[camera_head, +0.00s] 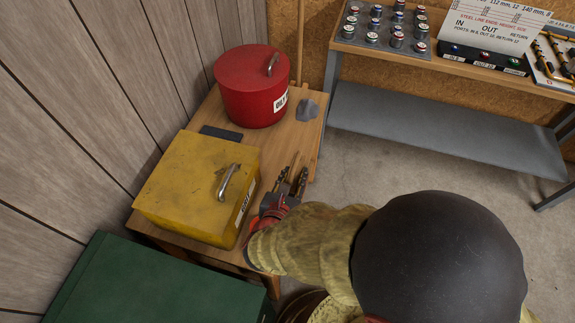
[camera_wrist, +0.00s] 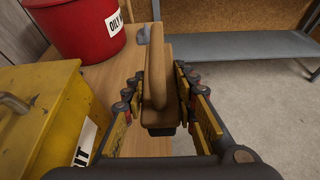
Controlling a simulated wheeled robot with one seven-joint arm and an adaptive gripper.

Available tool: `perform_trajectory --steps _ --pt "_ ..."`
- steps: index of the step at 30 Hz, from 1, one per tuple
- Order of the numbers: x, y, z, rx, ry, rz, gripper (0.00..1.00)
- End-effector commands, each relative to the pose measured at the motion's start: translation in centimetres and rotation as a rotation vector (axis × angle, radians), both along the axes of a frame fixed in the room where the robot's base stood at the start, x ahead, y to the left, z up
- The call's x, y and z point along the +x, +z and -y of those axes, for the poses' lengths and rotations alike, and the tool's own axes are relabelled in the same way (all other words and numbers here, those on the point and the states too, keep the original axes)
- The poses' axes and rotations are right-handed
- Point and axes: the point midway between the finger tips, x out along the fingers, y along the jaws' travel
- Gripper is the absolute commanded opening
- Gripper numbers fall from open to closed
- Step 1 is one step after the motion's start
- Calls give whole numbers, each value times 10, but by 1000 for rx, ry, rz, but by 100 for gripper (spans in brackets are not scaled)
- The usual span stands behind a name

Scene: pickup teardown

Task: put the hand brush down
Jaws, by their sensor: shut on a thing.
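My gripper (camera_wrist: 157,105) is shut on the hand brush (camera_wrist: 157,65), which has a tan wooden handle standing up between the fingers in the wrist view. A dark part of the brush shows at its lower end between the fingers. In the head view my gripper (camera_head: 285,187) is over the right edge of the small wooden table (camera_head: 312,143), just right of the yellow box; the brush is hard to make out there. I cannot tell whether the brush touches the table top.
A yellow metal box (camera_head: 185,180) with a handle stands close left of my gripper. A red lidded can (camera_head: 250,95) stands behind it, with a grey scrap (camera_head: 307,110) to its right. A dark flat item (camera_head: 221,133) lies between box and can. A workbench (camera_head: 440,62) stands back right.

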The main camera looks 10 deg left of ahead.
Motion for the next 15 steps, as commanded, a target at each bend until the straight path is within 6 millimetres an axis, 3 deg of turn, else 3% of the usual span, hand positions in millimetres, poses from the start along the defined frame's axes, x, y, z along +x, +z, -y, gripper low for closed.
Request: perform_trajectory --steps 5,15 --pt "7 -7 -5 -1 -1 1 0" --pt "79 -42 -25 -3 -1 1 0"
